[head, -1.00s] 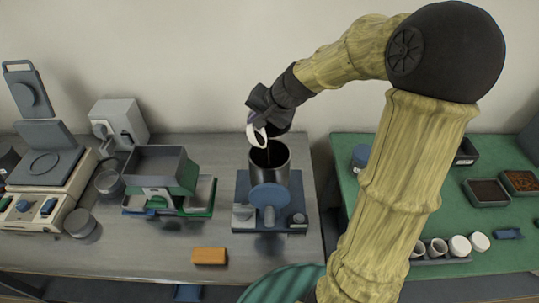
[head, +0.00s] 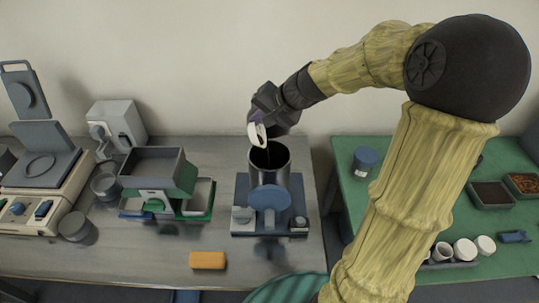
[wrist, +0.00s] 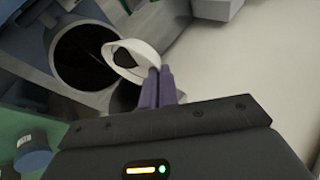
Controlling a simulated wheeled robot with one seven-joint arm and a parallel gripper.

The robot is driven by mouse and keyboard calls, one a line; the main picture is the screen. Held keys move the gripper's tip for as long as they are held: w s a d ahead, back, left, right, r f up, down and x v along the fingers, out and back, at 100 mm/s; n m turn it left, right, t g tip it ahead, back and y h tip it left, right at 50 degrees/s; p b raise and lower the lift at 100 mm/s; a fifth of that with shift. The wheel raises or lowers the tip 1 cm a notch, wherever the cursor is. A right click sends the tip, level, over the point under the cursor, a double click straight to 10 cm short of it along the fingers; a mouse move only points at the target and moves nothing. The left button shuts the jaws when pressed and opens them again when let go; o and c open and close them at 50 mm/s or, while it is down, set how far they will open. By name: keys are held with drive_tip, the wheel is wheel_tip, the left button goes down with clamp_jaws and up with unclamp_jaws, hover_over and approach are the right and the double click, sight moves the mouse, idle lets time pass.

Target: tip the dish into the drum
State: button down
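The dish (head: 257,133) is a small white cup, tilted above the mouth of the drum. A thin dark stream falls from it into the drum. The drum (head: 270,160) is a dark grey open cylinder on a blue-grey base, with a round blue disc in front. My gripper (head: 264,117) is shut on the dish, above the drum. In the wrist view the gripper's purple fingers (wrist: 158,88) pinch the rim of the white dish (wrist: 133,60), beside the drum's dark round opening (wrist: 86,52). The inside of the dish is mostly hidden in the head view.
A green and grey box machine (head: 158,175) stands left of the drum. A cream device with raised lids (head: 40,205) is further left. An orange block (head: 207,260) lies near the front edge. A green table (head: 350,200) at right holds trays and several small white cups.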

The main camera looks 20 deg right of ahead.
drive_tip(key=shift+d+f+b, duration=0.1)
drive_tip(key=shift+d+b, duration=0.15)
drive_tip(key=shift+b, duration=0.25)
drive_tip(key=shift+s+d+r+t+y+b, duration=0.2)
drive_tip(key=shift+d+t+y+b, duration=0.15)
drive_tip(key=shift+y+b, duration=0.45)
drive_tip(key=shift+w+r, duration=0.1)
drive_tip(key=shift+w, duration=0.2)
drive_tip(key=shift+w+d, duration=0.25)
drive_tip(key=shift+w, duration=0.05)
drive_tip(key=shift+s+a+f+b, duration=0.15)
drive_tip(key=shift+s+b, duration=0.1)
drive_tip(key=shift+s, duration=0.2)
drive_tip(key=shift+s+a+f+b, duration=0.1)
drive_tip(key=shift+s+a+b, duration=0.1)
drive_tip(key=shift+s, duration=0.25)
drive_tip(key=shift+s+a+r, duration=0.15)
drive_tip(key=shift+s, duration=0.2)
drive_tip(key=shift+w+d, duration=0.15)
drive_tip(key=shift+d, duration=0.05)
